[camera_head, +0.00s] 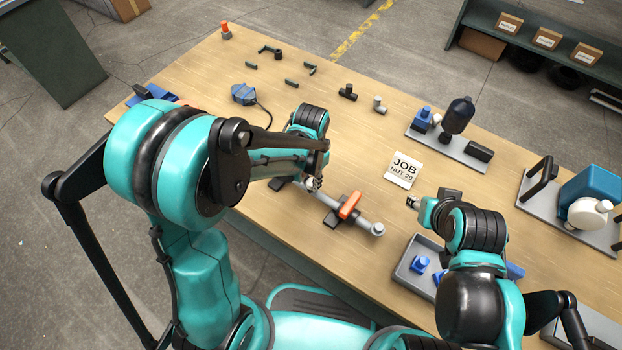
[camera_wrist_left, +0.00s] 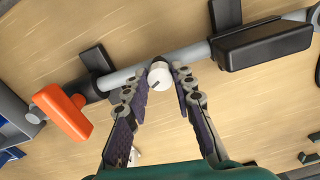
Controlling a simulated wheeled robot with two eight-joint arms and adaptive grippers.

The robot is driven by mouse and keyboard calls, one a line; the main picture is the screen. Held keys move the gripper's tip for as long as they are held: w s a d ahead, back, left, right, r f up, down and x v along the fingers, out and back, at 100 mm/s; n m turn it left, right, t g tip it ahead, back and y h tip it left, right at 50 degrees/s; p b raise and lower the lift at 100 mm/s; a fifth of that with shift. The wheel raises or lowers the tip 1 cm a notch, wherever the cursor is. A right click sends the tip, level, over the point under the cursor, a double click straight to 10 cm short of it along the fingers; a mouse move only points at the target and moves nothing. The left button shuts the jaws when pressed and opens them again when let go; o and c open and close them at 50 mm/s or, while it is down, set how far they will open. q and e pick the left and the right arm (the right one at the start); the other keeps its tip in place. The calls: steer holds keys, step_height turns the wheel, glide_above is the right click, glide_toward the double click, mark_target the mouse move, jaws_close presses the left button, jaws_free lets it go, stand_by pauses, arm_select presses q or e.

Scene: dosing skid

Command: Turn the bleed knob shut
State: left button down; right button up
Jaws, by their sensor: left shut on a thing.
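The bleed knob (camera_wrist_left: 160,76) is a small pale round cap with a dark line on its face, on a grey pipe (camera_wrist_left: 122,77) in the left wrist view. My left gripper (camera_wrist_left: 163,73) has its dark padded fingers on both sides of the knob and is shut on it. In the head view my left gripper (camera_head: 314,183) is over the left part of the pipe (camera_head: 326,200) and hides the knob. An orange lever (camera_head: 349,205) sits further along the pipe; it also shows in the left wrist view (camera_wrist_left: 68,116). My right gripper (camera_head: 412,202) is right of the pipe, its fingers too small to judge.
A grey tray (camera_head: 403,275) with blue parts is below my right gripper. A dark block (camera_wrist_left: 262,45) sits on the pipe beside the knob. Equipment on plates stands at the right; small fittings lie at the back.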

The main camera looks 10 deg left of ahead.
mark_target(311, 183)
arm_select(q)
steer(key=n, duration=0.6)
steer(key=shift+s, duration=0.1)
steer(key=n, duration=0.6)
steer(key=shift+d+n, duration=0.1)
steer(key=shift+n, duration=0.2)
stand_by(0.3)
steer(key=c, duration=1.3)
jaws_free()
steer(key=shift+o, duration=0.2)
step_height(311, 183, up, 12)
